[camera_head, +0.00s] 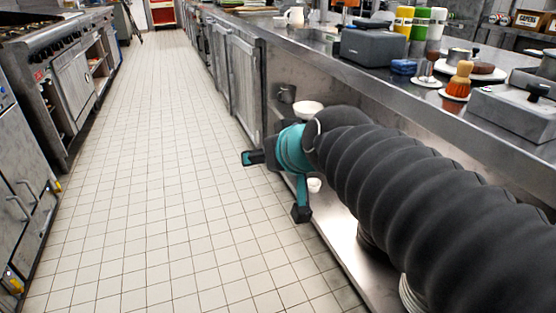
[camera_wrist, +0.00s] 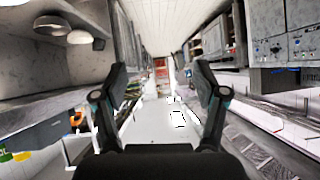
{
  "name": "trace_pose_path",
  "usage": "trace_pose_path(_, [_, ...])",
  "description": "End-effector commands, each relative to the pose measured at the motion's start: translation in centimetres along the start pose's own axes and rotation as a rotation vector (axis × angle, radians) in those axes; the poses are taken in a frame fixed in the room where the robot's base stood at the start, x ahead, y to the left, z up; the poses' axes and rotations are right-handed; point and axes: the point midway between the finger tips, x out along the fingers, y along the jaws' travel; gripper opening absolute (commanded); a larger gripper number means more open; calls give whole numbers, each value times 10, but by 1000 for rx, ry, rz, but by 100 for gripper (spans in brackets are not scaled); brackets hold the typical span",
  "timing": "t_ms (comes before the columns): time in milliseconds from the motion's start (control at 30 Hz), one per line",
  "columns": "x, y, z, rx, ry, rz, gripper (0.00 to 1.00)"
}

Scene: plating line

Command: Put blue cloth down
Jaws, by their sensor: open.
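A small folded blue cloth (camera_head: 403,66) lies on the steel counter (camera_head: 345,73), beside a grey box and a small white dish. My gripper (camera_head: 275,186) is open and empty, over the aisle side of the counter's lower shelf. It is lower than the counter top and well apart from the cloth, which is farther right. In the wrist view my gripper (camera_wrist: 160,82) shows two spread fingers with nothing between them. I cannot make out the cloth in that view, which appears upside down.
A grey box (camera_head: 377,47), a brush (camera_head: 459,80) and colored-label containers (camera_head: 403,21) crowd the counter. White bowls (camera_head: 307,108) stand on the lower shelf (camera_head: 343,240) near my gripper. The tiled aisle (camera_head: 160,150) is clear; a stove (camera_head: 60,80) lines its left side.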

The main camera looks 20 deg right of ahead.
Motion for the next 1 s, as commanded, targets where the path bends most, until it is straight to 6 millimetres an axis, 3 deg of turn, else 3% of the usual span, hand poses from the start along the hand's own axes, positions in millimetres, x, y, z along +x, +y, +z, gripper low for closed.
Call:
trace_pose_path(33, [-6,0,39,-3,-93,9,72])
trace_pose_path(100, [-15,5,86,1,-218,37,72])
trace_pose_path(200, [-28,15,137,9,-353,87,72])
trace_pose_path(300, [-38,22,168,15,-435,128,72])
trace_pose_path(433, [-43,27,182,18,-475,151,72])
trace_pose_path(1000, [-42,26,181,18,-474,150,72])
